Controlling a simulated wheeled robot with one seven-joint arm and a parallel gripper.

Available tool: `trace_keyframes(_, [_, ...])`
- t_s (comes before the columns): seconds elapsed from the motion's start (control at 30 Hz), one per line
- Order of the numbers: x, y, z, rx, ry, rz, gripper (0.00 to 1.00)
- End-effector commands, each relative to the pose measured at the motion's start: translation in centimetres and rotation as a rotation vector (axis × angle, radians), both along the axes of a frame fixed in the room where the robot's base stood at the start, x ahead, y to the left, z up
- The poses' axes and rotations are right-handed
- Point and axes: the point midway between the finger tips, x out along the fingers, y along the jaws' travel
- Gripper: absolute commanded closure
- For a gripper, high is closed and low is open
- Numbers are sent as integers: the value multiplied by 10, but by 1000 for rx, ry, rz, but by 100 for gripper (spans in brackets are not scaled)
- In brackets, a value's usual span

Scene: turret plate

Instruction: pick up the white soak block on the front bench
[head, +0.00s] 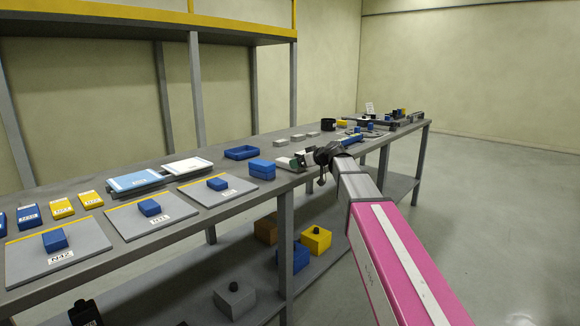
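My gripper (303,159) is over the front edge of the grey bench (226,210), at the end of my pink and grey arm. A pale block-like thing (284,163) sits right at its tip. It may be the white soak block, but it is small, and I cannot tell whether the fingers touch it or are around it. The dark wrist hides part of this spot.
Blue blocks (260,167) and a blue tray (241,153) stand left of the gripper. Labelled plates with blue blocks (149,208) fill the near bench. A black cup (328,125) and smaller parts stand beyond. The floor at right is clear.

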Motion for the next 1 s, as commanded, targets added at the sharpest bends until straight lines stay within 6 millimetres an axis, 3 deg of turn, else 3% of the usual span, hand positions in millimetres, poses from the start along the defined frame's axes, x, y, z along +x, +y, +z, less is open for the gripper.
trace_keyframes(0.2, [22, 21, -12, 0, 1, 2, 11])
trace_keyframes(0.47, [24, 25, -14, 0, -1, 1, 11])
trace_keyframes(0.53, [23, 25, -14, 1, 0, 1, 27])
trace_keyframes(0.63, [23, 25, -14, 1, 0, 1, 59])
trace_keyframes(0.67, [23, 25, -14, 1, 0, 1, 65])
trace_keyframes(1.0, [23, 25, -13, 0, -1, 1, 65])
